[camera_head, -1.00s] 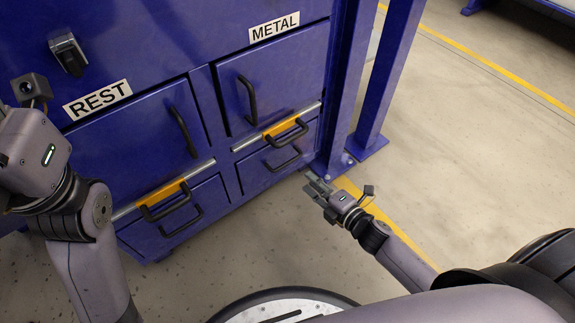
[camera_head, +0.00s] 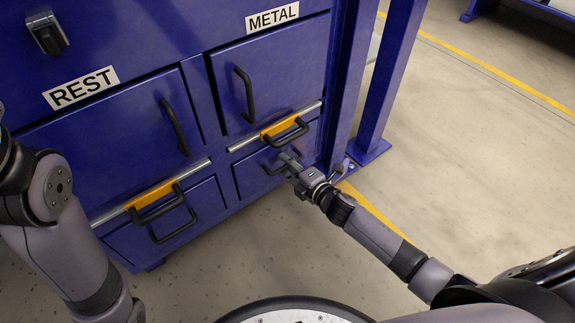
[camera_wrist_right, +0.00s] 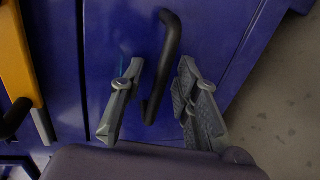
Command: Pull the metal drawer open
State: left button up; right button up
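The metal drawer (camera_head: 248,181) is the low blue front in the right column, under the METAL label (camera_head: 272,17). It looks closed. Its black bar handle (camera_head: 270,168) is partly hidden by my right gripper (camera_head: 289,160). In the right wrist view the same handle (camera_wrist_right: 171,45) runs between the two spread grey fingers of the right gripper (camera_wrist_right: 158,95), with visible gaps on both sides. The right gripper is open. My left arm shows at the left edge, but its gripper is out of view.
An orange strip with a black handle (camera_head: 284,130) sits just above the metal drawer. The REST column with another low drawer (camera_head: 190,215) stands to the left. A blue post (camera_head: 345,90) rises close on the right. The floor in front is clear.

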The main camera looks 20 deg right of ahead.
jog(key=shift+c, duration=0.5)
grip_shut()
